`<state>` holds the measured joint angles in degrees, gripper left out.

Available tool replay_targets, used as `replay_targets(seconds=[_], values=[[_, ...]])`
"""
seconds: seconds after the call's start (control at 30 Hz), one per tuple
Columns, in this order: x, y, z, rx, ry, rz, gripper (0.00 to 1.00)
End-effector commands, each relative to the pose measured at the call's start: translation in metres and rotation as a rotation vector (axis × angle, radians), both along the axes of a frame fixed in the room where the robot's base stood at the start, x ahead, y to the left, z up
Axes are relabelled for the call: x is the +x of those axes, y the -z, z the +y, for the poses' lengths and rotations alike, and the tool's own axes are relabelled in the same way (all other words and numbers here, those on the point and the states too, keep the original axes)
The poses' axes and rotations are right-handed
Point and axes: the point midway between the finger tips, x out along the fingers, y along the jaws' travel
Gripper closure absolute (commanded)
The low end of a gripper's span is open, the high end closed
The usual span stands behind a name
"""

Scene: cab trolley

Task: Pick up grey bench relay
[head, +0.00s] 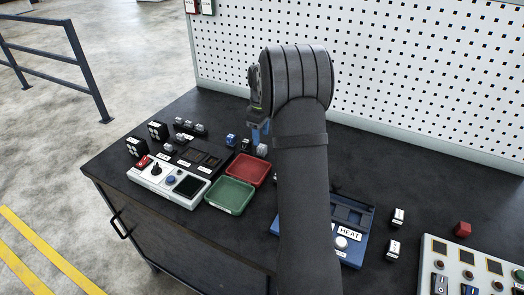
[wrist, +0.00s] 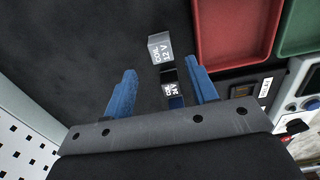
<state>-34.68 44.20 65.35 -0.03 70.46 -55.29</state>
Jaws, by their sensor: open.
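A grey block (wrist: 160,47) marked COIL 12V stands on the dark bench top in the wrist view, just beyond my fingertips. In the head view it is the pale grey block (head: 262,150) by the red tray. My gripper (wrist: 161,72) is open and empty, its blue fingers on either side of the row of blocks. A black block (wrist: 168,82) marked 24V is between the fingers in the picture, and a blue block (wrist: 177,102) is partly hidden by the gripper body. In the head view my gripper (head: 260,132) is above this row, partly hidden by my arm.
A red tray (head: 247,170) and a green tray (head: 229,195) lie in front of the row. A white control panel (head: 150,182) and several small blocks are at the left. A blue HEAT unit (head: 356,212) is partly behind my arm. A perforated board (head: 400,90) rises behind.

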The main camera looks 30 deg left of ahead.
Motion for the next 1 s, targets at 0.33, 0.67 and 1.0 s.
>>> replay_targets(seconds=[0.33, 0.67, 1.0], values=[[-0.003, 0.038, -0.006, -0.001, 0.001, 0.002, 0.47], [-0.003, 0.056, -0.005, 0.000, 0.000, 0.000, 0.47], [-0.003, 0.056, -0.005, 0.001, 0.000, 0.000, 0.95]])
